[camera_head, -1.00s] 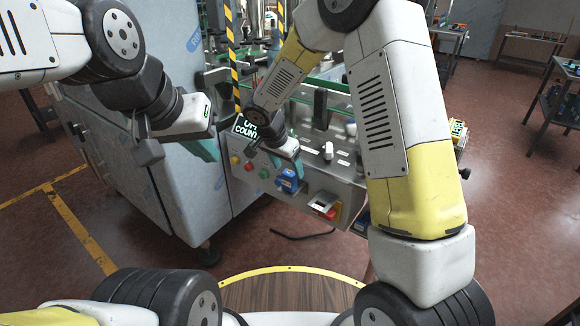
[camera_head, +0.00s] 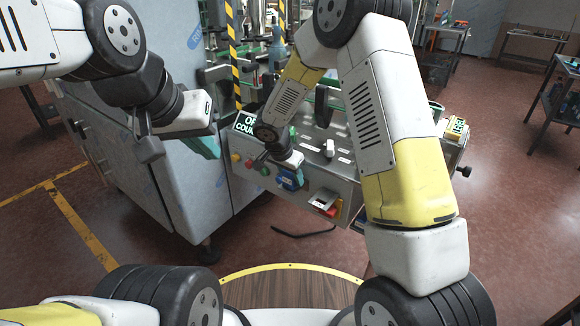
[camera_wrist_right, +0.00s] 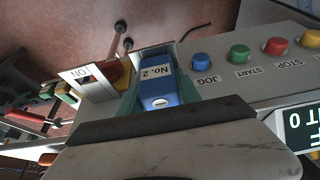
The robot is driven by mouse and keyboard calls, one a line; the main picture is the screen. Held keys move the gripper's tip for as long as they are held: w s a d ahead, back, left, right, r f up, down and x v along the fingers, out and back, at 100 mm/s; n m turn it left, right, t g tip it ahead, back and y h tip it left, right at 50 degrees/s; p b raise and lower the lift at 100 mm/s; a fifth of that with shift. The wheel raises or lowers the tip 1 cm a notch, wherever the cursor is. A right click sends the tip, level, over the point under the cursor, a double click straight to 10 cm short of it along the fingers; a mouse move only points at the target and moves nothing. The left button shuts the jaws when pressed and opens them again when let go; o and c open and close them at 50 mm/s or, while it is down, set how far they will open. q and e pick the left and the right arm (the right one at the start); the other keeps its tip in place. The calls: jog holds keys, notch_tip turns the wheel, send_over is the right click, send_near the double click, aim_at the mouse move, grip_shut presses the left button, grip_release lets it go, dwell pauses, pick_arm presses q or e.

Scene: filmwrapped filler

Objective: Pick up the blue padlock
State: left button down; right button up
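The blue padlock (camera_head: 289,179) hangs at the front of the grey control panel. In the right wrist view the padlock (camera_wrist_right: 157,88) carries a white label reading "No. 2" and a keyhole faces the camera. My right gripper (camera_wrist_right: 158,82) is at the padlock, with one teal finger on each side of it. The fingers look open around it; firm contact is not visible. In the head view the right gripper's fingers are largely hidden by its housing. My left gripper (camera_head: 207,147) is in front of the grey cabinet, away from the padlock; its finger gap cannot be made out.
Blue JOG (camera_wrist_right: 203,60), green START (camera_wrist_right: 239,54) and red STOP (camera_wrist_right: 276,46) buttons sit beside the padlock. A grey cabinet (camera_head: 180,185) stands left; a lit counter display (camera_head: 246,122) is above.

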grip_shut()
jog(key=shift+r, duration=0.1)
